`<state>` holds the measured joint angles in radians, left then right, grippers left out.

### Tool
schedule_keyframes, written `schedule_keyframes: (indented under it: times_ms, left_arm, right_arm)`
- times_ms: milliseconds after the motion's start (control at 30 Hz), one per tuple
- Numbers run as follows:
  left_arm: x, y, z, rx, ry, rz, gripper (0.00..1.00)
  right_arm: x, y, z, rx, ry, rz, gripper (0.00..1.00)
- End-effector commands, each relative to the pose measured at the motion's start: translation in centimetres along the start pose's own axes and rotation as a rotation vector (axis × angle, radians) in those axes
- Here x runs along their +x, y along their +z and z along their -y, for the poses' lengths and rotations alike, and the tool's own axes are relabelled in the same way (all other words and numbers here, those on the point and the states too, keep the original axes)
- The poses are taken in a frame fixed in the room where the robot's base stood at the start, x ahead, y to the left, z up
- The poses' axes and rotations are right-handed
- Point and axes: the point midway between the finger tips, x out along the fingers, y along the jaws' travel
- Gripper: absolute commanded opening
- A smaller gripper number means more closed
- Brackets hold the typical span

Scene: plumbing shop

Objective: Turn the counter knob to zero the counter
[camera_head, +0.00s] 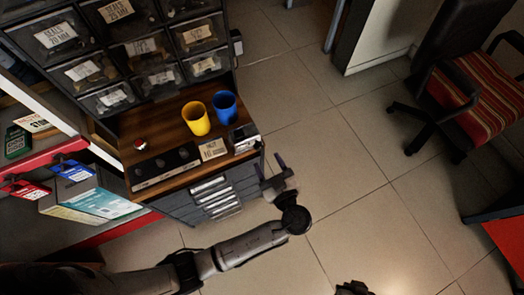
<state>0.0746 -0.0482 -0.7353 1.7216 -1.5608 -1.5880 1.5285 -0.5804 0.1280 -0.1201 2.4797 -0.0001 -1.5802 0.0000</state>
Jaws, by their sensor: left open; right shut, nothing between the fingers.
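A small dark and silver device (244,138), which looks like the counter, sits at the right end of the wooden bench top. Its knob is too small to make out. My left gripper (269,165) is open and empty, just off the bench's right edge and below and right of the device in the picture. Its two fingers point toward the bench and do not visibly touch anything. My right gripper (352,288) shows only as a dark piece at the bottom edge, well away from the bench. It is shut and most of it is cut off.
A yellow cup (196,119) and a blue cup (225,107) stand beside the device. A labelled card (212,149) and a dark strip with knobs (165,167) lie along the front edge. Labelled bins (150,48) rise behind. Floor to the right is clear up to a chair (475,95).

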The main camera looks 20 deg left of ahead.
Motion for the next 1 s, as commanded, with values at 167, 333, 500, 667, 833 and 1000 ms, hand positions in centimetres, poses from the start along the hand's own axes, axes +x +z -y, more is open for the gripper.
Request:
schedule_keyframes:
  times_ms: [167, 333, 500, 667, 833, 1000]
  left_arm:
    - [2.5, 0.1, 0.0, 0.0, -0.001, -0.001, 0.54]
    - [4.0, 0.1, 0.1, 0.001, -0.001, 0.0, 0.54]
    - [4.5, 0.0, 0.0, 0.001, 0.0, 0.001, 0.54]
    - [4.6, 0.0, 0.0, 0.001, 0.0, 0.001, 0.54]
    - [4.6, 0.0, 0.0, 0.001, 0.0, 0.001, 0.5]
    - [4.6, 0.0, 0.0, 0.001, -0.001, 0.001, 0.34]
  right_arm:
    - [0.7, 0.2, 0.1, 0.003, -0.002, -0.001, 0.0]
    - [0.9, 0.2, 0.3, 0.008, -0.006, -0.002, 0.0]
    - [1.0, 0.2, 0.4, 0.011, -0.009, -0.002, 0.0]
    - [0.9, 0.2, 0.4, 0.011, -0.009, -0.002, 0.0]
    - [0.9, 0.2, 0.4, 0.011, -0.008, -0.002, 0.0]
    - [0.9, 0.2, 0.2, 0.007, -0.005, -0.002, 0.0]
